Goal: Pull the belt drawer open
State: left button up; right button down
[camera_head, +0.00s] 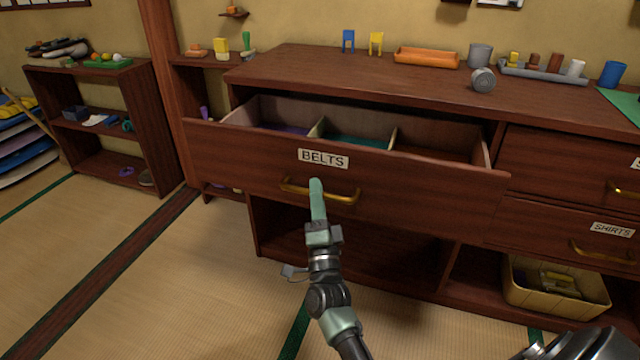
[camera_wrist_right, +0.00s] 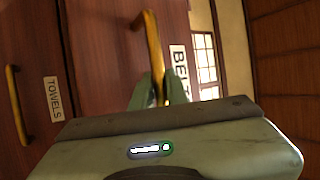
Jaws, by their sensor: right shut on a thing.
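The belt drawer (camera_head: 240,152) is dark red wood with a white BELTS label (camera_head: 323,159). It stands pulled out from the cabinet, its inside showing compartments with purple and teal contents. My right gripper (camera_head: 316,186) is at the brass handle (camera_head: 345,197) on the drawer's front. In the right wrist view, its green fingers (camera_wrist_right: 160,90) are shut around the brass bar (camera_wrist_right: 153,45), beside the label (camera_wrist_right: 179,68). My left gripper is not in view.
The SHIRTS drawer (camera_head: 520,227) is shut at the right. A yellow basket (camera_head: 520,295) stands in a lower opening. The cabinet top (camera_head: 330,65) holds an orange tray (camera_head: 426,58), cups and small items. Tatami floor (camera_head: 130,265) is clear at the left.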

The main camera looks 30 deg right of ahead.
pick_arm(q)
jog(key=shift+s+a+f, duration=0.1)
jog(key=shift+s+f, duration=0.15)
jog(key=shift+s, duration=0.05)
pick_arm(e)
jog(key=shift+a, duration=0.1)
jog(key=c, duration=1.7)
grip_release()
jog(key=shift+s+f, duration=0.1)
jog(key=shift+s, duration=0.05)
